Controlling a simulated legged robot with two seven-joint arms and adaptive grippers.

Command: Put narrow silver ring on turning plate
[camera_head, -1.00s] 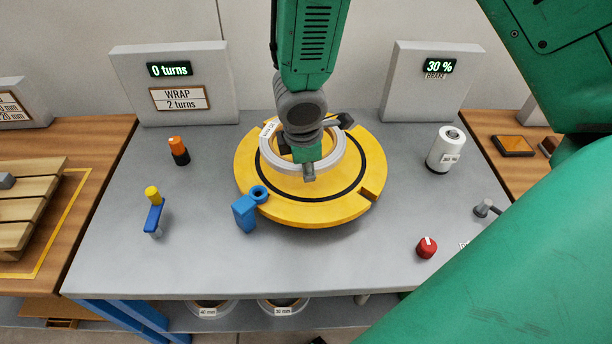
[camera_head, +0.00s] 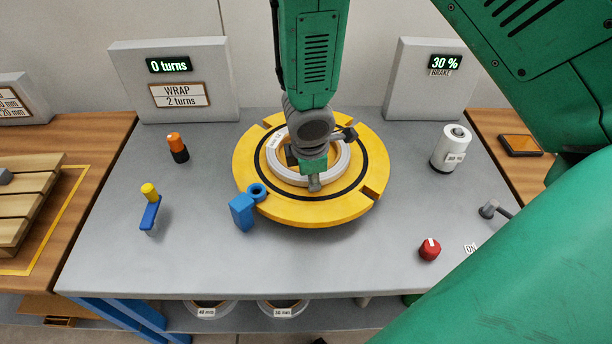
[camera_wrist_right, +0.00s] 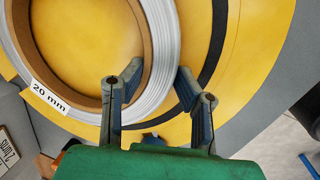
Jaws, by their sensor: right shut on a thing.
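The narrow silver ring (camera_head: 272,165) is over the middle of the yellow turning plate (camera_head: 252,197), lying level and inside the plate's black circle. In the right wrist view the ring (camera_wrist_right: 161,75) has a "20 mm" label and a brown inner lining. My right gripper (camera_head: 314,184) is shut on the near side of the ring's wall, one finger toward the inside and one outside; it also shows in the right wrist view (camera_wrist_right: 160,80). The ring is at or very near the plate surface; I cannot tell whether it touches. My left gripper is not in view.
A blue block with a ring (camera_head: 242,212) stands at the plate's front left edge. A blue-yellow lever (camera_head: 150,210), an orange-black piece (camera_head: 177,148), a white cylinder (camera_head: 450,150) and a red knob (camera_head: 430,249) surround the plate. The grey table front is clear.

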